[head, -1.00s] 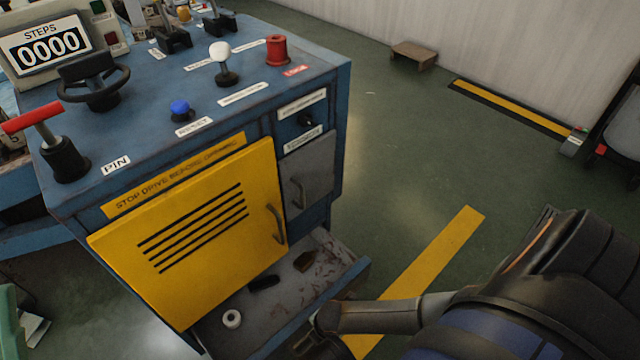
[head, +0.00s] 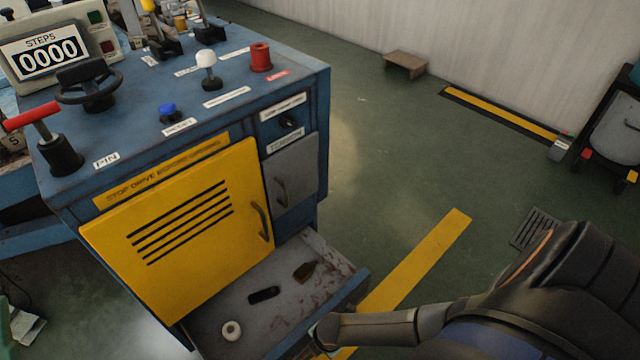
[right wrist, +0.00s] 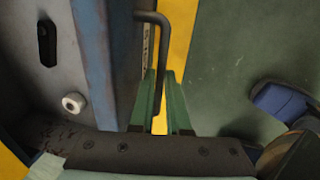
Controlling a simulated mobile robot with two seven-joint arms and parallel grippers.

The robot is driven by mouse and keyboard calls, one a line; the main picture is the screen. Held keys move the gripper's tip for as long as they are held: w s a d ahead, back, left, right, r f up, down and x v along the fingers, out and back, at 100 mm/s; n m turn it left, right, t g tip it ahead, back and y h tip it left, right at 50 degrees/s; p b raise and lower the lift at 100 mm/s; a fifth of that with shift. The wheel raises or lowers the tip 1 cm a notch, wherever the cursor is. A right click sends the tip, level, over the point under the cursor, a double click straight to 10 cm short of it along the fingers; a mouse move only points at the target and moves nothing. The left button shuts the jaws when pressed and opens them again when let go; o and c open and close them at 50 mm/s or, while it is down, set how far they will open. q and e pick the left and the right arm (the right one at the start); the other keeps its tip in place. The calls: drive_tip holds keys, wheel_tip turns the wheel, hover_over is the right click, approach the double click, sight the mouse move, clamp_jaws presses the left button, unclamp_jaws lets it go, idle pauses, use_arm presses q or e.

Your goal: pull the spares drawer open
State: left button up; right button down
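The spares drawer (head: 345,292) stands open at the bottom of the blue machine cabinet (head: 318,110), below the yellow door. The drawer's blue front (right wrist: 98,45) is just left of the fingers. In the head view my right gripper is mostly hidden at the drawer front. My left gripper does not show.
The yellow door (head: 180,235) is shut above the drawer, beside a small grey door (head: 292,175). A yellow floor stripe (head: 425,255) runs right of the drawer. A floor grate (head: 535,230) lies farther right. The green floor between cabinet and wall is mostly clear.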

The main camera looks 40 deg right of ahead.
drive_tip(key=c, duration=0.9)
unclamp_jaws()
use_arm(q)
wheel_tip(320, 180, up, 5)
drive_tip(key=p, duration=0.6)
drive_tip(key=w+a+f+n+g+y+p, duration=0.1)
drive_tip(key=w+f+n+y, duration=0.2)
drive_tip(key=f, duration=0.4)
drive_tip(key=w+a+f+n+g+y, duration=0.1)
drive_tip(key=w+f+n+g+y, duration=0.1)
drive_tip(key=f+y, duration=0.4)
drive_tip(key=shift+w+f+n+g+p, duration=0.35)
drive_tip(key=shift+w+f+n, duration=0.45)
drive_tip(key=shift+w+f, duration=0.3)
use_arm(e)
drive_tip(key=shift+s+d+r, duration=0.1)
drive_tip(key=shift+s+r, duration=0.3)
drive_tip(key=shift+r, duration=1.65)
drive_tip(key=shift+s+r, duration=0.4)
drive_tip(key=shift+r, duration=1.65)
drive_tip(key=shift+s+d+r, duration=0.1)
drive_tip(key=shift+s+r, duration=0.3)
drive_tip(key=shift+r, duration=1.65)
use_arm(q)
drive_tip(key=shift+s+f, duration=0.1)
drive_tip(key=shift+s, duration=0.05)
use_arm(e)
drive_tip(key=shift+s, duration=0.1)
